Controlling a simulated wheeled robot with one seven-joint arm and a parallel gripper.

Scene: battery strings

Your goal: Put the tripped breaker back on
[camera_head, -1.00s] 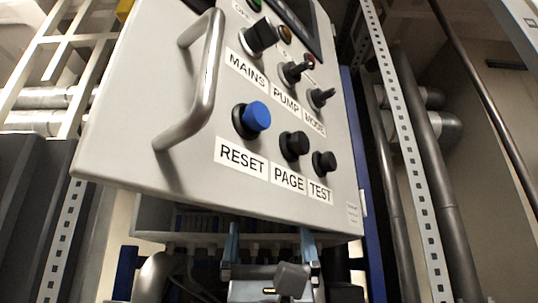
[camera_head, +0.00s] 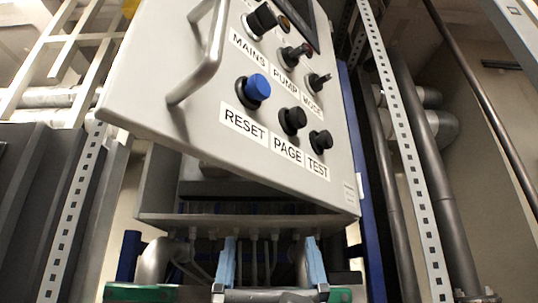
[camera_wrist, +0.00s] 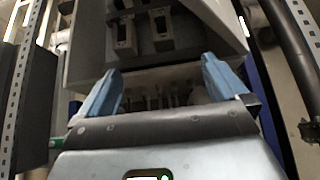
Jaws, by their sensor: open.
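A grey electrical cabinet has a front door panel (camera_head: 150,115) above a box (camera_head: 165,190) that is dark inside. No breaker can be made out for certain in the head view. In the wrist view, two small rectangular units (camera_wrist: 124,38) (camera_wrist: 161,28) show on the cabinet at the top; I cannot tell whether either is a breaker. My gripper (camera_head: 270,252) has two blue fingers, wide apart and empty, below the front of the box. In the wrist view the fingers (camera_wrist: 163,82) point toward the cabinet's underside, where several cables enter.
The door carries a handle (camera_head: 200,65), a blue RESET button (camera_head: 256,88), black PAGE (camera_head: 293,119) and TEST (camera_head: 320,140) buttons and knobs. Cables (camera_head: 265,258) hang under the box.

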